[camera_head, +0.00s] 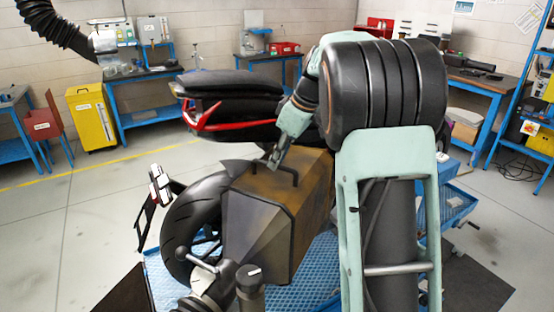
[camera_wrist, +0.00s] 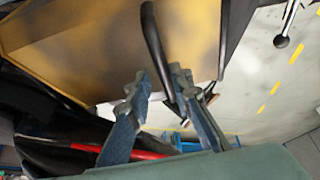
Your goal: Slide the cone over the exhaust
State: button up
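A large brown-yellow tapered metal box, apparently the cone (camera_head: 262,222), stands in the middle of the head view, with a black bar handle (camera_head: 290,164) on its top. My gripper (camera_head: 274,163) is at this handle. In the wrist view the handle (camera_wrist: 155,40) runs between the fingertips of my gripper (camera_wrist: 160,84). The fingers look apart, one on each side of the bar, with a small gap on the left. The cone (camera_wrist: 100,45) fills the upper left there. I cannot make out the exhaust in either view.
A motorcycle's black and red tail (camera_head: 235,105) and a black tyre (camera_head: 182,225) are close to the cone. A blue platform (camera_head: 318,265) lies below. A black hose (camera_head: 55,25) hangs at upper left. Floor is clear at left.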

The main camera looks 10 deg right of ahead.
jog(key=shift+o, duration=1)
jog(key=shift+w, duration=0.1)
jog(key=shift+f, duration=0.1)
jog(key=v, duration=1.2)
